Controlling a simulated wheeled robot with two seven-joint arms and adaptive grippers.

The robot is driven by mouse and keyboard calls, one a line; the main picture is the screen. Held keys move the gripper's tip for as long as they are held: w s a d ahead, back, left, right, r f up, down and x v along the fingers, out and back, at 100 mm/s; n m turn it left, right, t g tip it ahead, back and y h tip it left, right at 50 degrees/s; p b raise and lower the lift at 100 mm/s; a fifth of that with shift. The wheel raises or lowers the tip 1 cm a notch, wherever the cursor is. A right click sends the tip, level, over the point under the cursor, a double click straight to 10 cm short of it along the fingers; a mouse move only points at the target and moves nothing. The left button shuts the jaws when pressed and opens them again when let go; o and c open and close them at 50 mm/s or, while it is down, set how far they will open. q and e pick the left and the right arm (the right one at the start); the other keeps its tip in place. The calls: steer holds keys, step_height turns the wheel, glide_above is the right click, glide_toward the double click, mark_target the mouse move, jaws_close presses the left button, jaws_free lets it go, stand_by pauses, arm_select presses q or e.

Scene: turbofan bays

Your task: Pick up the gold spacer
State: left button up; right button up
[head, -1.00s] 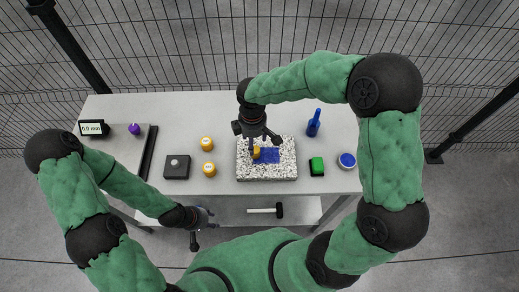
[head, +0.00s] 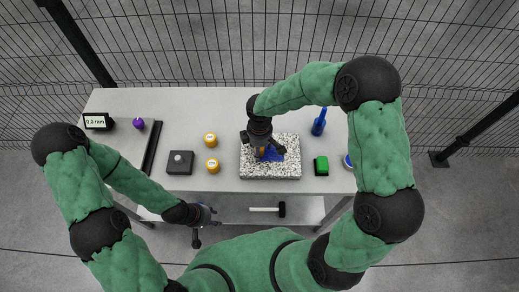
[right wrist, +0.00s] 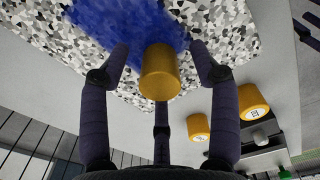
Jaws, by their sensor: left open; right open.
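The gold spacer (right wrist: 159,72), a plain gold cylinder, stands on the speckled granite block, at the edge of its blue patch (right wrist: 125,30). My right gripper (right wrist: 160,58) is open, with its fingers around the spacer and gaps at both sides; whether the rear finger touches it I cannot tell. In the head view my right gripper (head: 266,150) is over the granite block (head: 270,171) and hides most of the spacer. My left gripper (head: 206,224) is open and empty, low in front of the table's near edge.
Two gold cylinders with white labels (head: 210,140) (head: 212,166) stand left of the block, beside a dark square box (head: 180,162). A green block (head: 321,166) and a blue bottle (head: 319,124) are at right. A hammer (head: 267,209) lies on the lower shelf.

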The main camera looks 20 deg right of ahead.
jaws_close()
steer(key=shift+r, duration=0.2)
steer(key=shift+r, duration=0.3)
step_height(320, 180, up, 2)
steer(key=shift+w+r, duration=0.1)
steer(key=s+a+r+p, duration=0.1)
steer(key=s+a+r, duration=0.6)
steer(key=s+r, duration=0.3)
steer(key=shift+s+a+p, duration=0.3)
steer(key=shift+s+a, duration=0.1)
steer(key=shift+s, duration=0.5)
steer(key=shift+w+f, duration=0.1)
steer(key=shift+f, duration=0.05)
